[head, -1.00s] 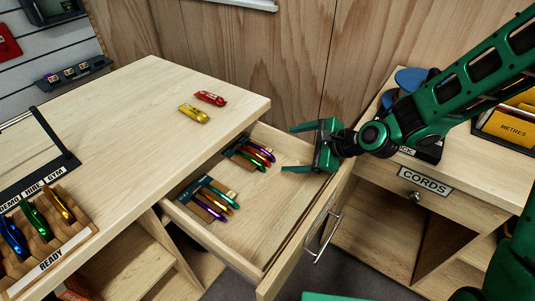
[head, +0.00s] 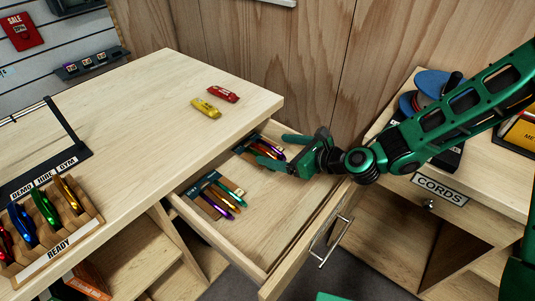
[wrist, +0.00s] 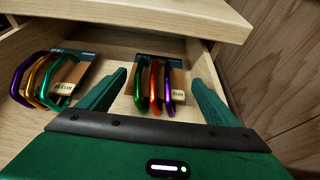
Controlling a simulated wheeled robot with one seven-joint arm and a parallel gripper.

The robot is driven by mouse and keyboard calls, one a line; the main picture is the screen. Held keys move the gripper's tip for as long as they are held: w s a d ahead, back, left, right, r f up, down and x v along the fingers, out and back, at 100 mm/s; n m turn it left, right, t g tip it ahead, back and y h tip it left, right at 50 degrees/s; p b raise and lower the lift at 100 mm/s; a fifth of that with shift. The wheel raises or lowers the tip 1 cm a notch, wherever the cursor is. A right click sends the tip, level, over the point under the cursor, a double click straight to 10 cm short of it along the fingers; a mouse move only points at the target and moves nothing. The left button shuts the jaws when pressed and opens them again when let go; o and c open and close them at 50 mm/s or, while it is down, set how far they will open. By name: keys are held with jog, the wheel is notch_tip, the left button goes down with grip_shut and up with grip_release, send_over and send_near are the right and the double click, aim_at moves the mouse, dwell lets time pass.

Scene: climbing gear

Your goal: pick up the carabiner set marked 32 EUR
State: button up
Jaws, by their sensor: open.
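Two carabiner sets on dark cards lie in the open drawer. The far set, with green, orange-red and purple carabiners, is partly covered by my gripper in the head view (head: 245,149); it shows between my fingers in the wrist view (wrist: 154,85). The near set, with purple, orange and green carabiners, lies apart in the head view (head: 217,196) and to the left in the wrist view (wrist: 45,80). Both bear small price tags, whose figures I cannot read surely. My gripper (head: 276,151), also in the wrist view (wrist: 158,84), is open and empty, with its fingers on either side of the far set.
The drawer (head: 262,222) has walls around the sets and bare floor towards its front. The counter top (head: 150,115) overhangs its back and holds a red (head: 222,93) and a yellow (head: 206,108) item. A rack of carabiners (head: 50,235) stands at left. The CORDS cabinet (head: 440,189) is at right.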

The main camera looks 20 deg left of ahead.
aim_at(265, 148)
jog(key=shift+x, duration=2.85)
jog(key=shift+s, duration=0.1)
jog(key=c, duration=1.2)
